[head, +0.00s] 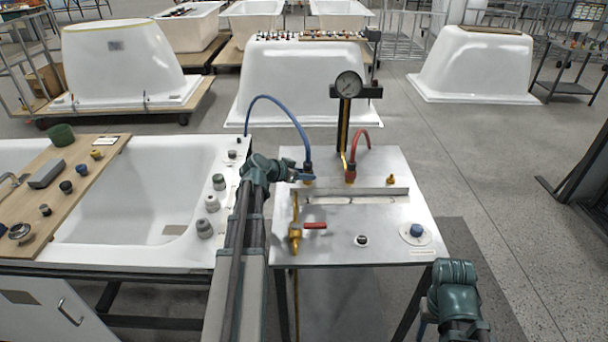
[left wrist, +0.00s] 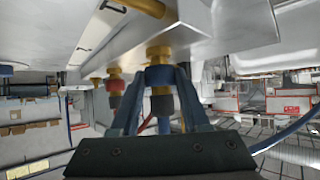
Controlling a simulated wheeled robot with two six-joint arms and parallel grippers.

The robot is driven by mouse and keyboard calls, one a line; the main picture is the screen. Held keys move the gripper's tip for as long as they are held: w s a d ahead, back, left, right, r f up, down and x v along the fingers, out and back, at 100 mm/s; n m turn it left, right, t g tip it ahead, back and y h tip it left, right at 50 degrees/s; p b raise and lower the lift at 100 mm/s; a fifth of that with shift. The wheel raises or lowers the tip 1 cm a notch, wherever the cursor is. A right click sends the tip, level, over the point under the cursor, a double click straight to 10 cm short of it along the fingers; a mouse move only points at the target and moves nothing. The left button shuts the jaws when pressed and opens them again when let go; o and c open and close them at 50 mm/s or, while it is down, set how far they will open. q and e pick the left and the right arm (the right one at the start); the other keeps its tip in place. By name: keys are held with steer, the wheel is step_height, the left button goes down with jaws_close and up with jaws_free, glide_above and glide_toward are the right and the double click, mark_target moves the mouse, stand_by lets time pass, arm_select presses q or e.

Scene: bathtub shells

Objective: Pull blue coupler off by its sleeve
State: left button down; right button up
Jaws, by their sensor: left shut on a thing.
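The blue coupler (left wrist: 160,76) sits at the end of the blue hose (head: 275,100), against a brass fitting (left wrist: 158,53) on the white bench panel. My left gripper (head: 306,176) is shut on the blue coupler, with one dark finger on each side of it in the left wrist view (left wrist: 160,88). No clear gap shows between coupler and fitting. In the head view the fingers mostly hide the coupler. Of my right arm only a green wrist part shows at the lower right; its fingers are not visible.
A red coupler (head: 350,173) with a red hose is close on the right. A pressure gauge (head: 348,84) stands behind on a post. A brass valve with a red handle (head: 314,225) is nearer me. A bathtub shell (head: 140,190) with a wooden board lies left.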

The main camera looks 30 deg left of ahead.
mark_target(307, 149)
arm_select(q)
steer(key=shift+r+p, duration=2.25)
steer(key=shift+r, duration=0.15)
steer(key=shift+r+p, duration=2.4)
steer(key=shift+p, duration=0.15)
